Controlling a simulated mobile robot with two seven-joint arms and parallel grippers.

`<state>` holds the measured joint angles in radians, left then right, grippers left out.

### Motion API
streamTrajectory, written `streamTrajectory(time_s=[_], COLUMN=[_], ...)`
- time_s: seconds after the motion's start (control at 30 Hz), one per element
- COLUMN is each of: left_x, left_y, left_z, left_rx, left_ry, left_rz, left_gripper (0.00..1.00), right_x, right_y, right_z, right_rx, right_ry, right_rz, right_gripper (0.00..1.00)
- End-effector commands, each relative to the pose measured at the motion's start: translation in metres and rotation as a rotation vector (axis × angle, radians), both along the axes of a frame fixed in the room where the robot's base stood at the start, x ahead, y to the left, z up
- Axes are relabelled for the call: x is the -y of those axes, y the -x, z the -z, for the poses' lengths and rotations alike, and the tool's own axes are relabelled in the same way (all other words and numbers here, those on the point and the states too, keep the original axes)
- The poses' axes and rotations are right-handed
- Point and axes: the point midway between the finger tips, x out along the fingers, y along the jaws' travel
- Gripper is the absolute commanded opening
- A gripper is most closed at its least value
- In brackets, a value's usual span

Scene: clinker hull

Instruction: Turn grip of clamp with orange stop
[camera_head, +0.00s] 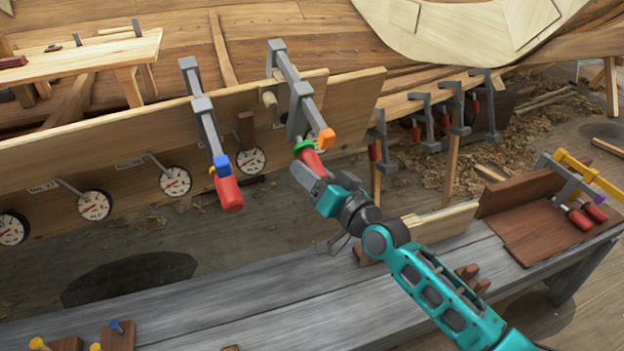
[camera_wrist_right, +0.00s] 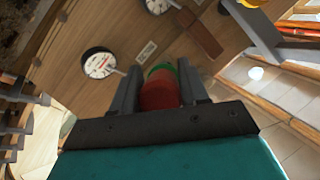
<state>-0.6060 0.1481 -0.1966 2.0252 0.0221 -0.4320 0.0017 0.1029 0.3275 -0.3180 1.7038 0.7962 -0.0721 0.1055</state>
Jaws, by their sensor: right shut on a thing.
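The clamp with the orange stop (camera_head: 326,138) is a grey steel clamp (camera_head: 302,105) hooked over the upper edge of the hull plank. Its red grip (camera_head: 315,163) hangs below the bar, with a green ring (camera_head: 303,146) at its top. My right gripper (camera_head: 306,172) is shut around this grip, coming from below right. In the right wrist view the red grip (camera_wrist_right: 160,95) sits between the two dark fingers, with the green ring (camera_wrist_right: 162,67) beyond it. The orange stop is not clear there. My left gripper is not in view.
A similar clamp with a blue stop (camera_head: 220,164) and red grip (camera_head: 229,194) hangs close on the left. Round dials (camera_head: 176,181) line the plank (camera_head: 120,160). A grey bench (camera_head: 230,310) lies below, with a brown tray (camera_head: 535,215) and spare clamps at its right.

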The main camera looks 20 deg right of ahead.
Motion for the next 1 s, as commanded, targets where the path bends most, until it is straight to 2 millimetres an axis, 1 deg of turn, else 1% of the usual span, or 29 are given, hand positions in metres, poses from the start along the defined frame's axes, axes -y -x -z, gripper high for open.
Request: streamTrajectory(time_s=[0.03,0.2,0.67,0.7,0.9,1.0], left_x=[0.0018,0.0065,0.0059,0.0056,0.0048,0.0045], left_y=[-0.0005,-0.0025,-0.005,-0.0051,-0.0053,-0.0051], left_z=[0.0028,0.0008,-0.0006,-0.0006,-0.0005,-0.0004], left_rx=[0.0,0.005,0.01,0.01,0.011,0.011], left_ry=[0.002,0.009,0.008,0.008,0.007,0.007], left_rz=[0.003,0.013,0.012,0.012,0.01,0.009], left_gripper=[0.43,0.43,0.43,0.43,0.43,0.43], right_x=[0.0003,-0.0004,-0.0004,-0.0003,-0.0004,-0.0004], right_y=[-0.0001,0.0002,0.0001,0.0001,0.0001,0.0001], right_z=[0.0017,0.0004,-0.0012,-0.0012,-0.0011,-0.001], right_rx=[-0.001,-0.009,-0.01,-0.009,-0.01,-0.011], right_ry=[-0.016,-0.057,-0.071,-0.07,-0.07,-0.069], right_rz=[-0.007,-0.022,-0.028,-0.028,-0.027,-0.027], right_gripper=[0.13,0.13,0.13,0.45,0.64,0.65])
